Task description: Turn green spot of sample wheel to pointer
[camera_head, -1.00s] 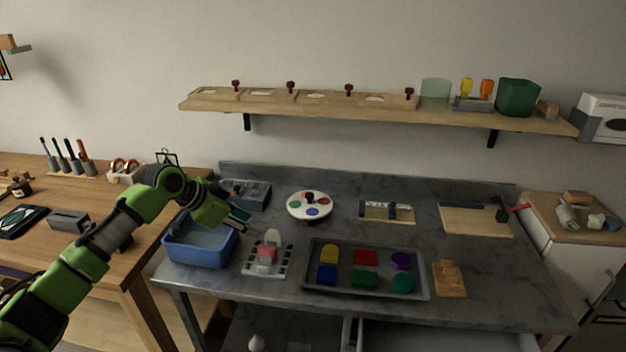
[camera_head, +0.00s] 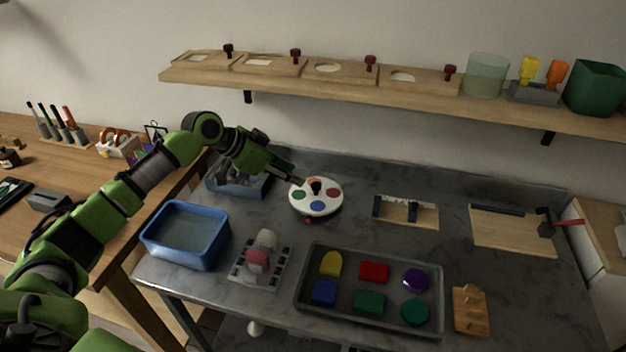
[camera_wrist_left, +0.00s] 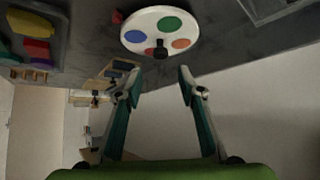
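The sample wheel (camera_head: 327,208) is a white disc lying on the grey bench, with a black knob (camera_head: 316,186) at its middle. Its green spot (camera_head: 299,195) is on the left, blue at the front, red on the right and orange at the back. A small red pointer (camera_head: 307,221) is at the wheel's front edge, nearest the blue spot. My left gripper (camera_head: 297,180) is at the wheel's back left. In the left wrist view my left gripper (camera_wrist_left: 160,80) is open and empty, its fingers apart, facing the knob (camera_wrist_left: 161,49). My right gripper is not in view.
A blue bin (camera_head: 186,255) and a tray (camera_head: 436,270) of coloured shapes lie in front. A wooden shelf (camera_head: 420,102) runs above the back.

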